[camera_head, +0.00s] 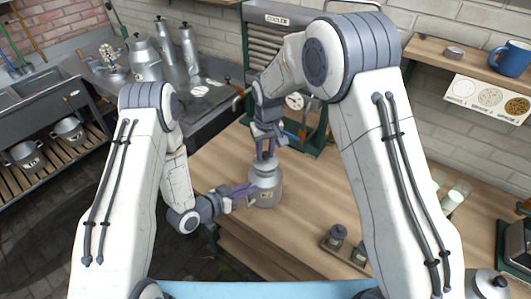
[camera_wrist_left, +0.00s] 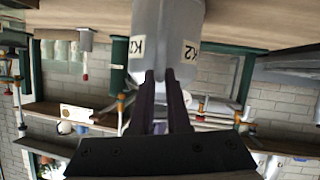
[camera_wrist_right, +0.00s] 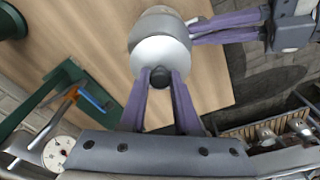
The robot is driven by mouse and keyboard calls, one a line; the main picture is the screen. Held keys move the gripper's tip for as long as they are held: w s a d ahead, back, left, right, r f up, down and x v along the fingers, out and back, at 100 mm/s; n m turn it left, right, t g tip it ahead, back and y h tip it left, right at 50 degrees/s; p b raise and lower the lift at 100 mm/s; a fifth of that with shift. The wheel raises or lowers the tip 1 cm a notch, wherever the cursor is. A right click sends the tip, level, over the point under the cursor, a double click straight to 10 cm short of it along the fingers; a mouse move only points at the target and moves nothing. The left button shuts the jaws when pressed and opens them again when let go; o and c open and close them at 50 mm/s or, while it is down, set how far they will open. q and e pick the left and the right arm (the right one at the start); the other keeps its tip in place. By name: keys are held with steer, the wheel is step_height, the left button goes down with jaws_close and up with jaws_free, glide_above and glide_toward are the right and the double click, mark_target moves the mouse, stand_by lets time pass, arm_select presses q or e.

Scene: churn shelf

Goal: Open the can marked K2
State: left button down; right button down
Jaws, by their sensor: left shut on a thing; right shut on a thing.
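The grey metal can marked K2 (camera_head: 265,192) stands upright on the wooden table. Its K2 labels show upside down on the can (camera_wrist_left: 168,30) in the left wrist view. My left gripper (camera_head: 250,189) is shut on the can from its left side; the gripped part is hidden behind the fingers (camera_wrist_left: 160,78). My right gripper (camera_head: 266,156) comes from above, and its fingers (camera_wrist_right: 158,75) are shut on the dark knob (camera_wrist_right: 160,78) of the pale round lid (camera_wrist_right: 158,52). The lid is at the can's mouth; I cannot tell whether there is a gap under it.
A green-framed unit with a dial (camera_head: 294,102) stands behind the can. Several metal cans (camera_head: 144,60) stand on the back-left counter. The table (camera_head: 215,165) left of the can is bare.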

mark_target(265, 152)
arm_select(q)
steer(key=shift+f, duration=0.1)
arm_select(e)
steer(key=shift+r, duration=0.1)
steer(key=shift+r, duration=1.9)
arm_select(q)
steer(key=c, duration=0.8)
jaws_free()
arm_select(e)
steer(key=shift+w, duration=0.1)
arm_select(q)
steer(key=shift+a, duration=0.1)
arm_select(e)
steer(key=shift+f, duration=0.1)
